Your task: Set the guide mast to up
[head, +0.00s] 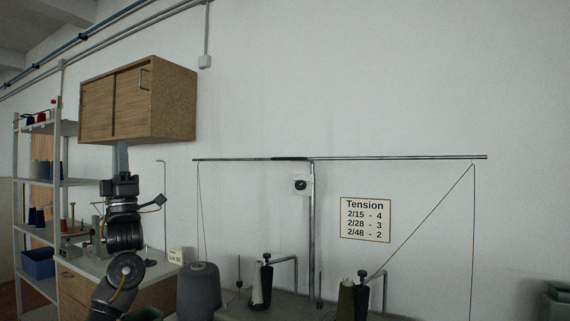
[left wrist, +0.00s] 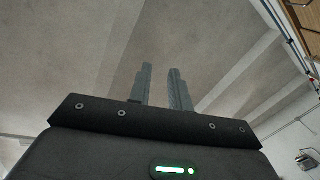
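The guide mast (head: 312,235) is a thin grey upright in the head view, standing behind the yarn cones, right of centre. A long horizontal bar (head: 400,157) crosses its top, with threads hanging from both ends. My left gripper (head: 121,146) points upward at the left, well away from the mast, in front of the wall cabinet. In the left wrist view its two fingers (left wrist: 160,80) are apart with nothing between them. My right gripper is not in view.
A wooden wall cabinet (head: 172,100) hangs close behind my left gripper. A shelf rack (head: 47,182) stands at the far left. Yarn cones, including a big grey one (head: 199,292), stand below the bar. A "Tension" card (head: 365,220) is on the wall.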

